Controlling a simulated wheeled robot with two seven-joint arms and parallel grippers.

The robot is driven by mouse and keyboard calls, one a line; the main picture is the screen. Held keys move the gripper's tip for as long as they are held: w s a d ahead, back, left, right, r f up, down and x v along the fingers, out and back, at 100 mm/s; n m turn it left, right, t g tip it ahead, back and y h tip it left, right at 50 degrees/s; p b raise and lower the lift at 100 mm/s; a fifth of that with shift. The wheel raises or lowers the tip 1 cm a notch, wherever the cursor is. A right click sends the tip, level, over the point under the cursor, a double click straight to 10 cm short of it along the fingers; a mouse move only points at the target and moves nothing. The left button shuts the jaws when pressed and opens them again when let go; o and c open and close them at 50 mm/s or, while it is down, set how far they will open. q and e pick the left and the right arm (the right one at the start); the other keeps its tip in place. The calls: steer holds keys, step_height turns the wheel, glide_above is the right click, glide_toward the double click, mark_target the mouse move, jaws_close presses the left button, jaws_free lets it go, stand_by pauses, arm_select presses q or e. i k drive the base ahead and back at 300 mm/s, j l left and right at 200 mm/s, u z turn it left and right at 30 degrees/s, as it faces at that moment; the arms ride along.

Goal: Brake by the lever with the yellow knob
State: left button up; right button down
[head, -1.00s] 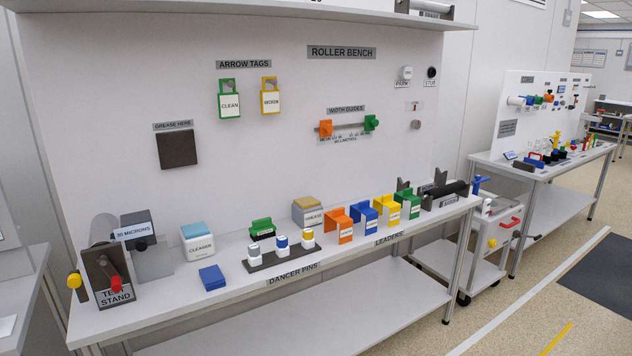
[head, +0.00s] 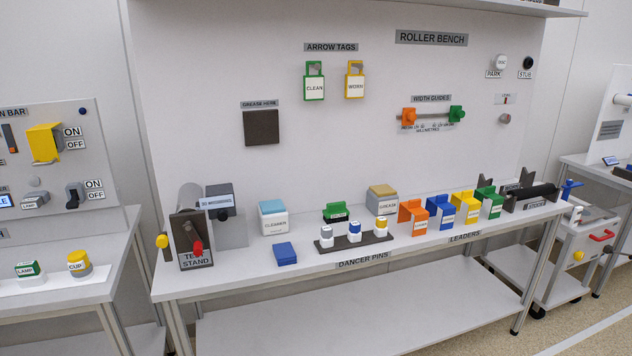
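A yellow knob (head: 162,241) sticks out at the left side of the dark test stand (head: 187,228), at the left end of the roller bench. Its lever is too small to make out clearly. A red knob (head: 196,247) is on the front of the same stand, to the right of the yellow one. A grey roller stands behind the stand's front plate. Neither of my grippers is in view.
The roller bench (head: 330,282) carries a cleaner box (head: 273,218), a blue block (head: 285,252), dancer pins (head: 355,243) and coloured leaders. A second bench (head: 60,308) with a switch panel stands at left. A cart (head: 590,245) with another yellow knob (head: 578,255) stands at right.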

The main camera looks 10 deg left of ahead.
mark_target(162, 240)
steer(key=u, duration=1.3)
